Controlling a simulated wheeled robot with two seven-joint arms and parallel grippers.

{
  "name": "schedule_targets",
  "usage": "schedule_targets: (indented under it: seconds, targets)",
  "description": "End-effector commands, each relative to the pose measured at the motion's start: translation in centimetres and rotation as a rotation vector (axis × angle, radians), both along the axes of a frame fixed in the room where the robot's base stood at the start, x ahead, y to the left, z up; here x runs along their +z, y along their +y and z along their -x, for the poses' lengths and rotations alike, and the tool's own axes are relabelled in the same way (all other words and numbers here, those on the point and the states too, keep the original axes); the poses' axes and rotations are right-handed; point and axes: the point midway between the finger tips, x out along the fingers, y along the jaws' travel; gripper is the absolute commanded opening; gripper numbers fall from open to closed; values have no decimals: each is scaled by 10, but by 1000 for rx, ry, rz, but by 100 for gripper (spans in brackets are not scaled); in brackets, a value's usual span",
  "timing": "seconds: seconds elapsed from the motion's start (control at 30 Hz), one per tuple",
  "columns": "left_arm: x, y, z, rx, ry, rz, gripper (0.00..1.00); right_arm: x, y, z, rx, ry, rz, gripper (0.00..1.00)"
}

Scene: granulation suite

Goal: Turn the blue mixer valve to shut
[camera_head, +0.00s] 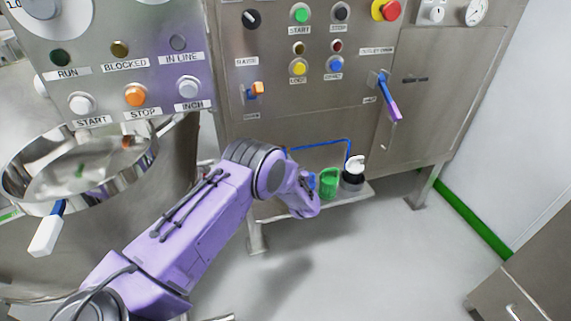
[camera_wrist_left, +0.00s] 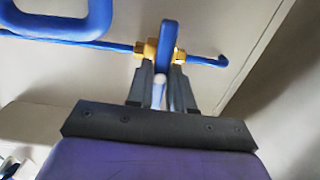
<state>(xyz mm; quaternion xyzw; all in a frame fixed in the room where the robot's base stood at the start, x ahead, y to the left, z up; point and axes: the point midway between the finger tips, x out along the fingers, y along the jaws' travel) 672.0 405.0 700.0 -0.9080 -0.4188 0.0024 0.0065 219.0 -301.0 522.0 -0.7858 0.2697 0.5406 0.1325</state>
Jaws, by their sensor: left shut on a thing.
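In the left wrist view, a blue valve handle (camera_wrist_left: 168,38) sits on a brass valve body (camera_wrist_left: 148,48) in a thin blue pipe (camera_wrist_left: 105,44). The handle looks crosswise to the pipe in this view. My left gripper (camera_wrist_left: 161,82) is shut on the handle, with a dark finger on each side of it. In the head view, my purple left arm reaches low in front of the steel cabinet; its wrist hides the valve and the fingertips. The blue pipe shows above the wrist (camera_head: 322,144). My right gripper is not in view.
A green jug (camera_head: 329,183) and a dark bottle with a white top (camera_head: 353,172) stand on a low shelf close right of my wrist. A blue lever with a purple end (camera_head: 389,97) sticks out of the cabinet above. A steel bowl (camera_head: 25,205) is at left.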

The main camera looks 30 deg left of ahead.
Motion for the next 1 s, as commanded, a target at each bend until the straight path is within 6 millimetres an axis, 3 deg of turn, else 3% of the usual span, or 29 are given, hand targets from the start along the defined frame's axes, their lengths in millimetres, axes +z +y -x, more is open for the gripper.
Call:
schedule_targets:
  seconds: [0.3,0.33,0.4,0.73,1.0]
  targets:
    - [-4,-1,2,-1,8,2,0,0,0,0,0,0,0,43]
    - [-4,-1,2,-1,8,2,24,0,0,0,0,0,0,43]
    - [-3,-1,1,-1,7,2,47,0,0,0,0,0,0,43]
    - [-2,-4,3,-1,3,1,47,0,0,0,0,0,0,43]
    - [-1,-47,39,-6,6,0,47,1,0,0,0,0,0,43]
